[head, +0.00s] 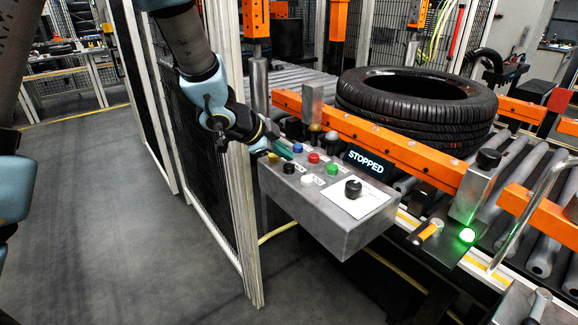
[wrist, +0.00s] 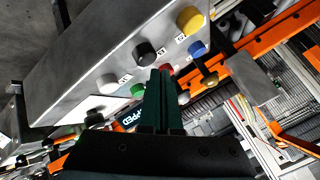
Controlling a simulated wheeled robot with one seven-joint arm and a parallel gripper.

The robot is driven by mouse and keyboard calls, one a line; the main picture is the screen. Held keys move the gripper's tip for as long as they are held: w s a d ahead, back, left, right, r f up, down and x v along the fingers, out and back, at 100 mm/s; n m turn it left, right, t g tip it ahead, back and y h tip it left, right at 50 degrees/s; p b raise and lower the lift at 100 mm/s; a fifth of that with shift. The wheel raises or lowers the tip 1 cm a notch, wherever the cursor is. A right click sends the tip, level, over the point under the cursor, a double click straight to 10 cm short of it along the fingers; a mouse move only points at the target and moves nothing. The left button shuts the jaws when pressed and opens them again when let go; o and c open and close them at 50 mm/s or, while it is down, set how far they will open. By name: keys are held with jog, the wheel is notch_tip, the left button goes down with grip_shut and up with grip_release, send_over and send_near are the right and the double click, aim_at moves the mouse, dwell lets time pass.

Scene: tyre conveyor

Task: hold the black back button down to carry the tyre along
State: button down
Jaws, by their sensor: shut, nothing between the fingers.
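The black back button (head: 289,168) sits on the grey control box (head: 330,222), in the front row between a yellow button and a white one. It also shows in the wrist view (wrist: 145,53). My gripper (head: 286,152) is shut and empty, its teal fingers just above and behind the black button in the head view. In the wrist view the fingertips (wrist: 160,72) appear between the black and red buttons; they seem apart from the black button. The tyre (head: 415,110) lies flat on the roller conveyor behind an orange rail. The display (head: 366,162) reads STOPPED.
Close to the fingers are the yellow (head: 273,157), blue (head: 297,148), red (head: 314,158), white (head: 307,181) and green (head: 331,169) buttons. A black knob (head: 353,188) is at the right. A mesh fence (head: 215,160) stands left of the box. A green lamp (head: 467,235) is lit.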

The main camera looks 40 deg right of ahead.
jog(key=shift+f, duration=0.35)
